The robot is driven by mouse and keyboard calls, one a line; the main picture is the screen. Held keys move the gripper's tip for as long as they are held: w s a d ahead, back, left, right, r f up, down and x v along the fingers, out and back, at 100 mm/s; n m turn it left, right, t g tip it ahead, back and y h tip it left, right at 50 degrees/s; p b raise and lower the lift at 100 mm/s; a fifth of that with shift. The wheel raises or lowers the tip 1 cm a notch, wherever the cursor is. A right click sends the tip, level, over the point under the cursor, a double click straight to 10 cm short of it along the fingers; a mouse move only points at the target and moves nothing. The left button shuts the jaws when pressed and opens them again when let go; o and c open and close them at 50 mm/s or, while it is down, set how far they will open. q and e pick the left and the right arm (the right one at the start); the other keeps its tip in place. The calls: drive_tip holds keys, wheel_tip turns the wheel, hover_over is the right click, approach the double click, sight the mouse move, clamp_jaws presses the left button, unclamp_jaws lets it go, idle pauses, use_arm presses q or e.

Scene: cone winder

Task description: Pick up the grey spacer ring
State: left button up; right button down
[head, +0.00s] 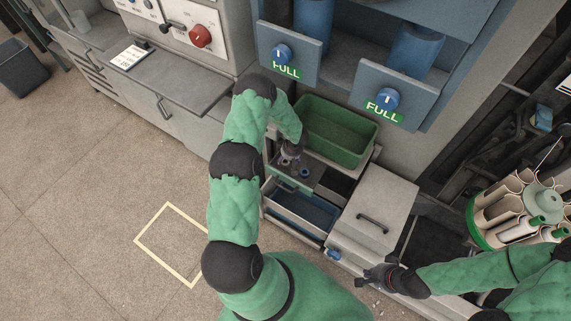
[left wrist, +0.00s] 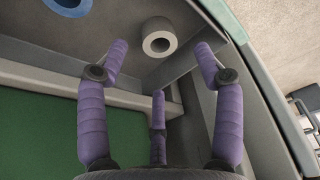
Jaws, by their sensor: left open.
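The grey spacer ring (left wrist: 147,44) is a short thick-walled ring with a round hole. In the left wrist view it sits on a grey tray surface (left wrist: 125,20), just beyond and between my left gripper's two upper fingertips. My left gripper (left wrist: 160,60) has purple padded fingers spread open, with nothing between them; the ring is apart from them. In the head view my left gripper (head: 291,155) hangs over the grey tray, and I cannot clearly make out the grey ring there. My right gripper (head: 372,278) is at the lower right, away from the tray; its jaws are too small to judge.
A blue ring (left wrist: 68,6) lies on the same tray, left of the grey one; it also shows in the head view (head: 305,173). A green bin (head: 337,130) stands behind the tray. An open drawer (head: 300,212) is in front. A grey handled lid (head: 375,205) is to the right.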

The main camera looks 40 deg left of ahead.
sight(286, 162)
use_arm(q)
drive_tip(key=b+x, duration=0.2)
drive_tip(key=x, duration=0.3)
drive_tip(key=shift+c, duration=0.3)
drive_tip(key=c, duration=0.8)
